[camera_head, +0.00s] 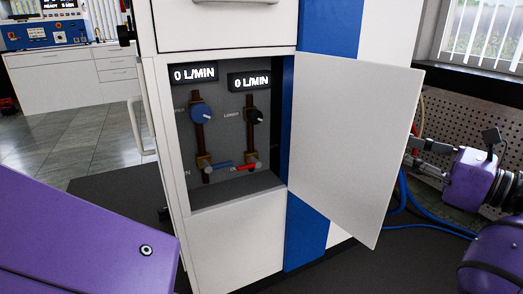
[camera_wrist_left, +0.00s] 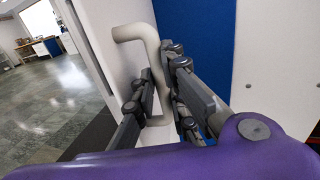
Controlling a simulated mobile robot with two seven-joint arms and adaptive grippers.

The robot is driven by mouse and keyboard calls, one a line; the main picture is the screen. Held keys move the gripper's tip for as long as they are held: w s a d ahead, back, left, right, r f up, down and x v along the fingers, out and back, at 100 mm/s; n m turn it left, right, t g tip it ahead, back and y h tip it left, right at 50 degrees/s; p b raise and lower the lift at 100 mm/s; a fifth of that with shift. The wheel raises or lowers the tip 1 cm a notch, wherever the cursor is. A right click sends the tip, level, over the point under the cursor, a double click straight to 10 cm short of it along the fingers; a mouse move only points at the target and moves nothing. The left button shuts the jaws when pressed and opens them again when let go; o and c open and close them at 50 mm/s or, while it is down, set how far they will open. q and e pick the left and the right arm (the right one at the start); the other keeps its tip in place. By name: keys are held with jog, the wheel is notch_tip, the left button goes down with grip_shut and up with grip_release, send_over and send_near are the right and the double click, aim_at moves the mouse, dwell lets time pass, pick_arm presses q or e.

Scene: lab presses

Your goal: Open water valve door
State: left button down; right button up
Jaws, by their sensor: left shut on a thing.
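The water valve door (camera_head: 355,140) is a white panel. It stands wide open in the head view, swung out to the right from the compartment (camera_head: 236,190). Inside are two valve pipes with a blue knob (camera_head: 202,114) and a black knob (camera_head: 254,116). My left gripper (camera_head: 414,146) is at the door's outer edge on the right, partly hidden behind the panel. In the left wrist view the fingers (camera_wrist_left: 160,97) are shut around a pale bent handle (camera_wrist_left: 130,33) on the white panel. My right gripper is not in view.
A drawer front (camera_head: 222,22) is above the compartment. Another pale handle (camera_head: 137,125) is on the cabinet's left side. Blue hoses (camera_head: 435,227) and a perforated panel (camera_head: 445,122) are at the right. Tiled floor (camera_head: 95,130) is open at the left.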

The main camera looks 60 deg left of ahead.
pick_arm(q)
jog(key=shift+w+a+n+g, duration=0.2)
jog(key=shift+w+n+g, duration=0.1)
jog(key=shift+w+g, duration=0.2)
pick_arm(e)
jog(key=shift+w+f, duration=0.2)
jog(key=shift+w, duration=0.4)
pick_arm(q)
jog(key=shift+s, duration=0.1)
jog(key=c, duration=1.8)
grip_release()
jog(key=shift+a, duration=0.15)
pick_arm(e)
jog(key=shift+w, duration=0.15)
pick_arm(q)
jog(key=v, duration=1.2)
